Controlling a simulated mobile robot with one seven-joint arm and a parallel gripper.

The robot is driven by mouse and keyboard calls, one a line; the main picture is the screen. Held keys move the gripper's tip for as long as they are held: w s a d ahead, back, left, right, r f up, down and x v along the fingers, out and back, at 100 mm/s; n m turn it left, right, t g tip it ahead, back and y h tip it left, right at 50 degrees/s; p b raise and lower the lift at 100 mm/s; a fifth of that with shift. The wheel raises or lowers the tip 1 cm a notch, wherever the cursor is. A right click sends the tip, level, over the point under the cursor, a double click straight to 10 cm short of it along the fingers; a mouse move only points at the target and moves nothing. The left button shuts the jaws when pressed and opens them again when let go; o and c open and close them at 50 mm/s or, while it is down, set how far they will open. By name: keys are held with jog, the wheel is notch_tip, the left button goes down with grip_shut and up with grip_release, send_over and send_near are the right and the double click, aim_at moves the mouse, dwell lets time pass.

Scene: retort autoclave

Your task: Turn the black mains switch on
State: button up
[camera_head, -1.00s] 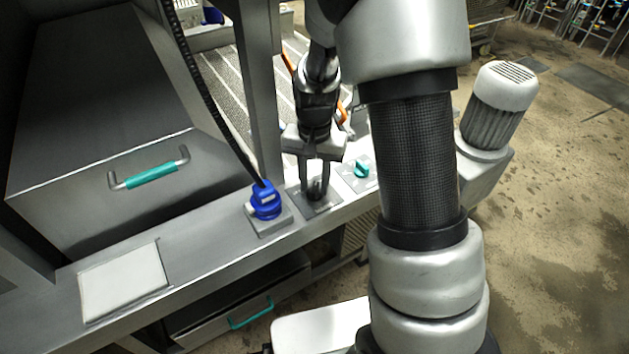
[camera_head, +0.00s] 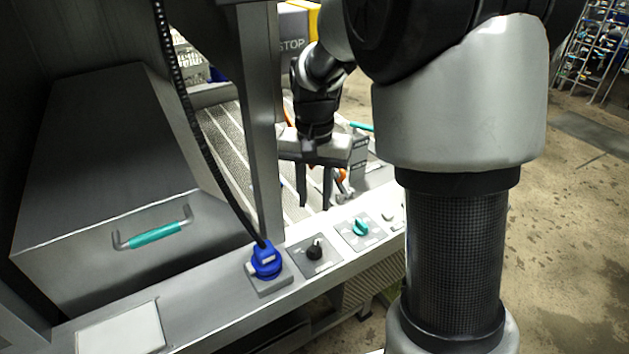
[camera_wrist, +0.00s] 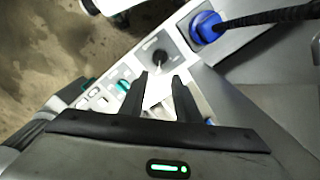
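The black mains switch (camera_head: 315,250) is a small round knob on a square grey plate on the steel ledge, between a blue plug and a teal knob. It also shows in the wrist view (camera_wrist: 159,57), beyond my fingertips, with a light pointer line on it. My gripper (camera_head: 315,206) is above and behind the switch in the head view, fingers pointing down, apart and empty. It does not touch the switch. In the wrist view the two black fingers (camera_wrist: 162,80) have a clear gap between them. The marks around the switch are too small to read.
A blue plug (camera_head: 266,262) with a black cable is left of the switch. A teal knob (camera_head: 360,228) is to its right. A steel post (camera_head: 262,130) rises behind the ledge. A box with a teal handle (camera_head: 155,235) stands at left.

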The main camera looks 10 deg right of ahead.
jog(key=shift+r, duration=1.45)
